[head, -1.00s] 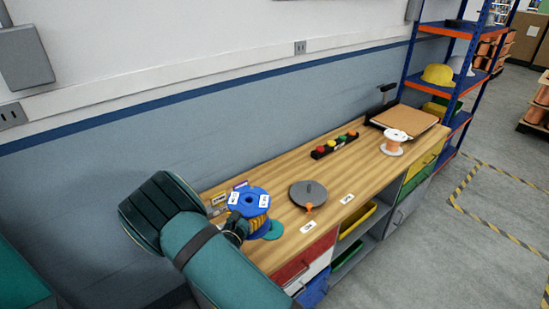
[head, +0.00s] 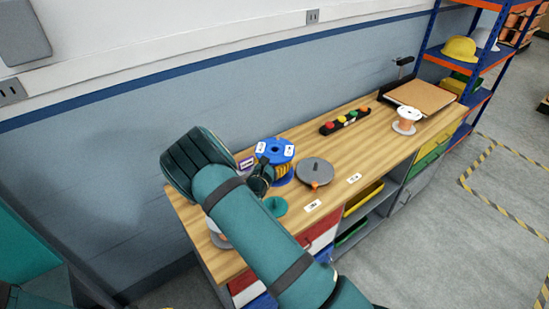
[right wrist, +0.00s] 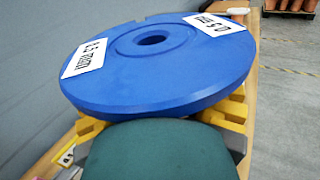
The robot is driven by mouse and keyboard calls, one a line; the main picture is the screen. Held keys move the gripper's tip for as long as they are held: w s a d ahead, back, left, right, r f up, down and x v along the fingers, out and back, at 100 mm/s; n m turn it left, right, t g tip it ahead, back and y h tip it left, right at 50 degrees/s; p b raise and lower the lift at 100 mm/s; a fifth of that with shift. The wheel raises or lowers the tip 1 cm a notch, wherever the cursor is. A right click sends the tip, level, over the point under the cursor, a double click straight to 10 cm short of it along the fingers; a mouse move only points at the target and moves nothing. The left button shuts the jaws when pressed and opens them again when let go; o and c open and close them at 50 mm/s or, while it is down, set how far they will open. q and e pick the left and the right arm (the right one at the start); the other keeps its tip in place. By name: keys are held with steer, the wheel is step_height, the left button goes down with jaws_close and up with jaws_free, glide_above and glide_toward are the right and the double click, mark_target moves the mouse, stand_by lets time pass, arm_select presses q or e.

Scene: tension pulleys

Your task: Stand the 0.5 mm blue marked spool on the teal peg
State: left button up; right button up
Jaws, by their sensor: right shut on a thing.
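The blue spool (head: 275,151) with white labels and yellow wire is in my right gripper (head: 262,180), at the left part of the workbench. Its axis is close to upright. In the right wrist view the blue top flange (right wrist: 160,62) fills much of the picture; one label reads 0.5 mm, and yellow shows under the rim. The gripper fingers are largely hidden by the spool and my arm. A teal round piece (head: 276,206) sits on the bench, in front of the spool in the picture and apart from it; its peg shape is unclear. My left gripper is out of view.
A grey disc with an orange part (head: 314,173) lies right of the spool. A white spool (head: 217,234) is partly hidden behind my arm. A button strip (head: 345,122), a white-and-copper spool (head: 406,120) and a cardboard piece (head: 421,96) stand farther right. Bare wood lies between them.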

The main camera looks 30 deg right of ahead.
step_height(320, 180, down, 4)
steer(key=b, duration=0.3)
steer(key=shift+f, duration=0.25)
steer(key=shift+f, duration=0.2)
stand_by(0.5)
stand_by(0.9)
steer(key=shift+f, duration=0.15)
steer(key=shift+f+b, duration=1.05)
steer(key=shift+f, duration=0.25)
steer(key=shift+f, duration=0.2)
stand_by(0.7)
steer(key=shift+f+b, duration=0.95)
steer(key=shift+f, duration=0.4)
steer(key=shift+f, duration=0.2)
stand_by(0.3)
